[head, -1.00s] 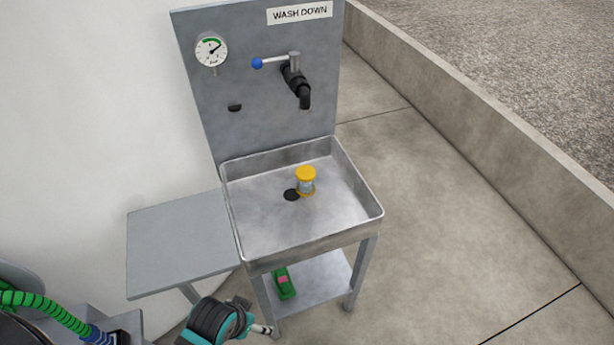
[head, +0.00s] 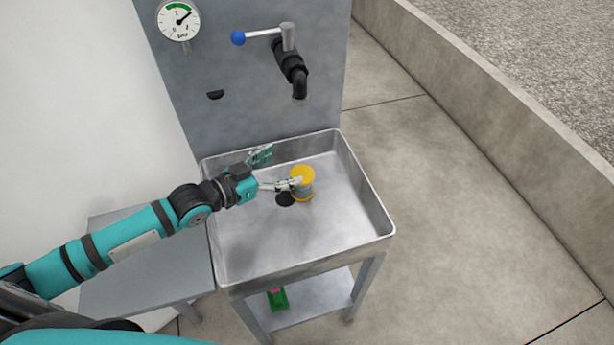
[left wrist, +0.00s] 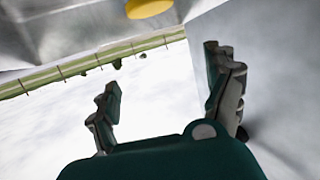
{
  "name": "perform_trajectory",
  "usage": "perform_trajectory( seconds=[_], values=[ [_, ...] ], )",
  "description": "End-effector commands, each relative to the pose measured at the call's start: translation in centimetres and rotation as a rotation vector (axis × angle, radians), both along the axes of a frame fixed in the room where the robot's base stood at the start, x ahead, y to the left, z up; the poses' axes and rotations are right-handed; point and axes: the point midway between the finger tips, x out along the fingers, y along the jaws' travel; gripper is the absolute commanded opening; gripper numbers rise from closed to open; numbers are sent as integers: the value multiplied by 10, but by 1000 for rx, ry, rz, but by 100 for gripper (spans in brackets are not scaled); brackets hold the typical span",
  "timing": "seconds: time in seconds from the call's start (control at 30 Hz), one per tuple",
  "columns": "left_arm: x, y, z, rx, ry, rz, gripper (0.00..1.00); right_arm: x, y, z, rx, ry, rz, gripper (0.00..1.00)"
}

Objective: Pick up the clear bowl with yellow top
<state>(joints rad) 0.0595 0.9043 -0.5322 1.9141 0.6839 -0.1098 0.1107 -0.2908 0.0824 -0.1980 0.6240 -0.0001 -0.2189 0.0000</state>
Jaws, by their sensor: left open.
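The clear bowl with yellow top (head: 304,174) stands upright in the metal sink (head: 265,251), beside the dark drain hole. It has a yellow top, a clear middle and a yellow base. My left gripper (head: 277,170) is over the sink, just left of the bowl, open and empty. One fingertip overlaps the bowl's left edge in the head view; I cannot tell whether they touch. In the left wrist view the two fingers (left wrist: 163,75) are spread, with a yellow part of the bowl (left wrist: 150,8) beyond them at the top edge. My right gripper is not in view.
The sink has raised walls all round. Above it a black tap (head: 292,68) with a blue-knobbed lever sticks out from the grey back panel (head: 232,125). A grey side table (head: 150,278) stands left, under my arm. A green item (head: 278,300) lies on the lower shelf.

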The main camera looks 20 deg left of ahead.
Motion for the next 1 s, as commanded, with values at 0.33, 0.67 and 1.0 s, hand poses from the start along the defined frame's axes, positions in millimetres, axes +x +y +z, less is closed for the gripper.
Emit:
perform_trajectory(
  seconds=[0.33, 0.67, 1.0],
  values=[
    [5, 7, -51, -16, -22, 5, 87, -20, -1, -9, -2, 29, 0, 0],
    [18, -1, -79, -16, -25, 4, 87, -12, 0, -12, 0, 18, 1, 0],
    [55, -26, -87, -16, -27, 3, 87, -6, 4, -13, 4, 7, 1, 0]
  ],
)
